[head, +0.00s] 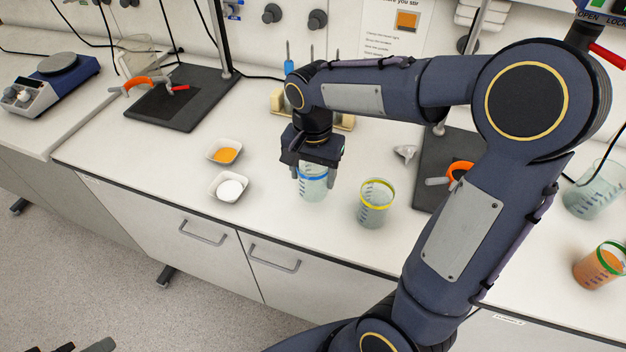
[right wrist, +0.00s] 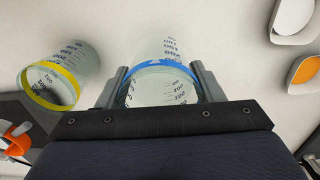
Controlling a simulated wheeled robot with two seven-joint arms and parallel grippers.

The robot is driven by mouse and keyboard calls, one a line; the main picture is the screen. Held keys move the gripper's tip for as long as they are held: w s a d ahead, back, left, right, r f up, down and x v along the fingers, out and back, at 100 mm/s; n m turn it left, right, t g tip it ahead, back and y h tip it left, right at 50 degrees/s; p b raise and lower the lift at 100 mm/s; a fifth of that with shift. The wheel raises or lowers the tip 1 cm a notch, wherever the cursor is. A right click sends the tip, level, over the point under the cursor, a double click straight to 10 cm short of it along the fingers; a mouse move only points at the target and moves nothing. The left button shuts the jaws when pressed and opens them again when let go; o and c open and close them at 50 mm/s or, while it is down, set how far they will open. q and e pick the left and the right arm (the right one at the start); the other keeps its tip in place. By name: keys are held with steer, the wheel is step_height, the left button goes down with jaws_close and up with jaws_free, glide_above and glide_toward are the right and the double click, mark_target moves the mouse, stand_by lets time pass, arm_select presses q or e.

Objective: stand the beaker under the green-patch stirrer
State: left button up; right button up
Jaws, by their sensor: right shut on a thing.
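A clear beaker with a blue band (head: 313,186) is upright in my right gripper (head: 313,168), whose fingers are shut on its sides. The blue-banded beaker (right wrist: 163,85) also shows between the fingers in the right wrist view; it looks empty. I cannot tell whether its base touches the bench. A small green patch (head: 592,4) shows beside the "OPEN LOCK" lettering at the top right edge; most of that device is out of frame or behind my arm. Dark tips at the bottom left edge may be my left gripper (head: 70,347); its state is unclear.
A yellow-banded beaker (head: 375,204) stands close right of the held one. White dishes with orange (head: 225,152) and white powder (head: 229,188) are left. A green-banded orange beaker (head: 600,267) and a large beaker (head: 594,190) stand far right. A black stand base (head: 180,98) is back left.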

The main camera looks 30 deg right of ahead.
mark_target(313, 184)
steer(key=f, duration=0.3)
steer(key=shift+w+d+f, duration=0.15)
steer(key=shift+w+d, duration=0.05)
steer(key=shift+w, duration=0.15)
steer(key=shift+f, duration=0.3)
steer(key=shift+f, duration=0.2)
steer(key=o, duration=1.2)
steer(key=shift+r, duration=0.1)
